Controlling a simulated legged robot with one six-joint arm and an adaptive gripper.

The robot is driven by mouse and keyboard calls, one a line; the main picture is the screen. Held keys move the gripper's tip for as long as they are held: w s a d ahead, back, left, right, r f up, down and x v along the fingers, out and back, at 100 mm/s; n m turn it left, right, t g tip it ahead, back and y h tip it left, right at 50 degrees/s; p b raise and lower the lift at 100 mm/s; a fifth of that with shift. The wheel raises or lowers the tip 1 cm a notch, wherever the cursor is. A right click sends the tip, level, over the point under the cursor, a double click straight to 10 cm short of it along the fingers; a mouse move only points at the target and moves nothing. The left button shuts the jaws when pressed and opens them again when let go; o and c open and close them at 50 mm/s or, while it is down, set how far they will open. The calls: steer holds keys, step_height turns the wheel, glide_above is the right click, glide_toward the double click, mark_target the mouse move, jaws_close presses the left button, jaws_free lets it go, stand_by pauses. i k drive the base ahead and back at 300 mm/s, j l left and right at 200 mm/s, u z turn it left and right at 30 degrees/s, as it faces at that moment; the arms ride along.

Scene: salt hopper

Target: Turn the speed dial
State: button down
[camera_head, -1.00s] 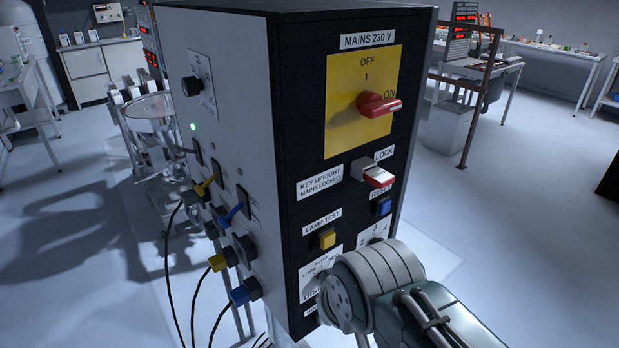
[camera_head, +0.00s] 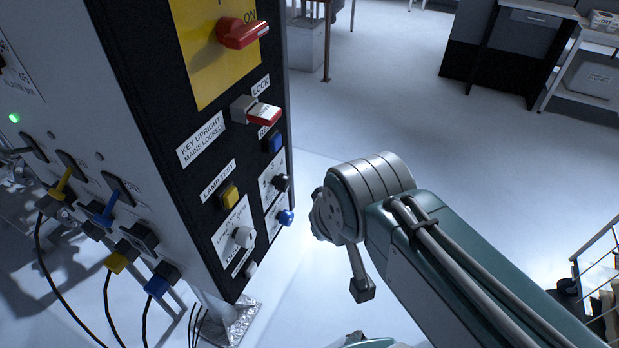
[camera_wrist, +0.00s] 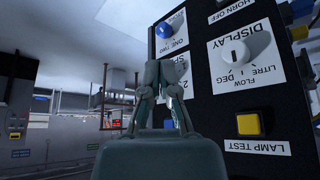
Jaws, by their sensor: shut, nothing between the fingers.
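In the wrist view, which shows the panel upside down, my gripper (camera_wrist: 160,72) has its fingers together and empty. It is in front of the panel's left edge in that picture and partly covers a white plate (camera_wrist: 176,68) whose label starts "SPE". That plate's knob is hidden there. In the head view, a black knob (camera_head: 281,183) sits on the matching plate at the panel's right edge; its label is too small to read. My arm's wrist is to the right of the panel in the head view, with a gap between them. The fingers cannot be made out there.
A blue knob (camera_head: 285,217) is below the black knob. A white display knob (camera_head: 243,237) and a yellow lamp test button (camera_head: 230,196) are to the left. A blue button (camera_head: 274,143) and the red mains switch (camera_head: 242,33) are above. Floor right of the cabinet is clear.

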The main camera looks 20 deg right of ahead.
mark_target(282, 183)
steer(key=k+l, duration=0.1)
steer(key=l, duration=0.2)
steer(key=k+l+z, duration=0.1)
steer(key=l, duration=0.25)
steer(key=k+l+z, duration=0.1)
steer(key=l, duration=0.2)
steer(key=k+l, duration=0.15)
steer(key=l, duration=0.2)
